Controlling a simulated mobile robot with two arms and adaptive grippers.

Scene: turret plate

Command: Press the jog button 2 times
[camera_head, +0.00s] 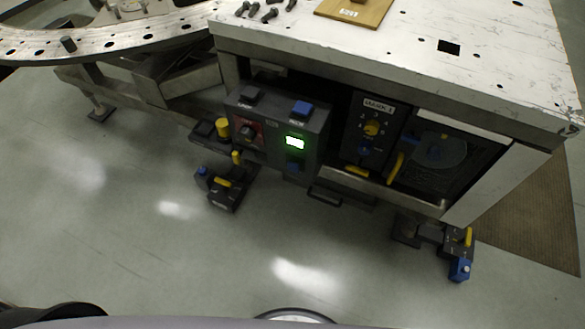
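A dark control box (270,122) hangs under the front left part of the white worktable. On its top face are a black button (252,95) and a blue button (302,108), each with a small label that I cannot read clearly. Its front has a lit green display (294,142), a blue control (294,167) below it, and a dark switch (248,132) on a red plate. I cannot tell from the labels which one is the jog button. Neither of my grippers is in view.
The white worktable (400,55) holds bolts (268,13) and a wooden board (354,10). A ring plate (120,42) extends at upper left. Right of the box is a dial panel (372,128). Blue-and-black floor units (222,188) stand below. The floor in front is clear.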

